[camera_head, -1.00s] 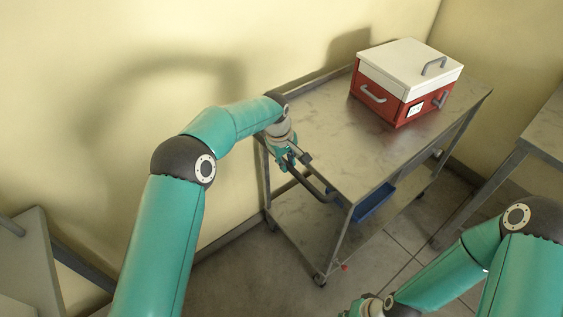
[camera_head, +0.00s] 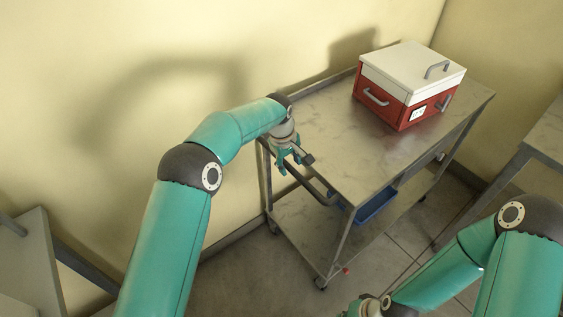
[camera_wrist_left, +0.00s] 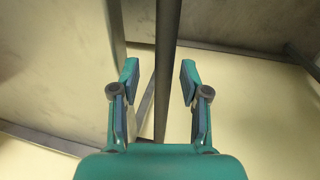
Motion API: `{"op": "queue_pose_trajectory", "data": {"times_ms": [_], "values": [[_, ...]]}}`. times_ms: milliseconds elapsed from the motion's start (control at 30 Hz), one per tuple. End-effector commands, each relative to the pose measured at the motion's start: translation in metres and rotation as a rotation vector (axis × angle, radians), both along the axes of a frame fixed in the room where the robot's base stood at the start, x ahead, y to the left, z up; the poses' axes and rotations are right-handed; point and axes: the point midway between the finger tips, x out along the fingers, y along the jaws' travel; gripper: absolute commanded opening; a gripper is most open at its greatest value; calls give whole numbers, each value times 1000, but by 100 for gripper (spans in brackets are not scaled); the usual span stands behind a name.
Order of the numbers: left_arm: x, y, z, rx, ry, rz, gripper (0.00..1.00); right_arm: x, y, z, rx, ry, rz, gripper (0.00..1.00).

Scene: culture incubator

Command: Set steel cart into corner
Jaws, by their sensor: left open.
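The steel cart (camera_head: 345,165) stands along the wall near the room's corner, with a top deck, a lower shelf (camera_head: 300,228) and casters. Its push handle (camera_head: 312,187) runs along its near end. My left gripper (camera_head: 292,162) is at this handle. In the left wrist view the open fingers (camera_wrist_left: 160,85) stand on either side of a dark bar (camera_wrist_left: 166,70), with gaps on both sides. My right gripper (camera_head: 365,307) is at the bottom edge of the head view, mostly cut off, and its fingers cannot be made out.
A red box with a white lid (camera_head: 408,85) sits on the cart's far end. Another table (camera_head: 545,135) stands at the right, with floor between. A grey surface (camera_head: 30,265) is at the lower left.

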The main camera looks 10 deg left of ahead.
Motion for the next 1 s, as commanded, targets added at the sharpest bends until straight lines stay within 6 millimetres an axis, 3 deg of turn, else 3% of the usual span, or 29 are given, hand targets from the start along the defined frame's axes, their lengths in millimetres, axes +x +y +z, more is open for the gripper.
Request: {"op": "queue_pose_trajectory", "data": {"times_ms": [167, 600, 1000], "values": [[-2, 2, 21, -1, -4, -1, 45, 0, 0, 0, 0, 0, 0, 0], [-13, 13, 101, 0, -5, 0, 45, 0, 0, 0, 0, 0, 0, 0], [-16, 15, 114, 0, -2, -1, 45, 0, 0, 0, 0, 0, 0, 0]]}}
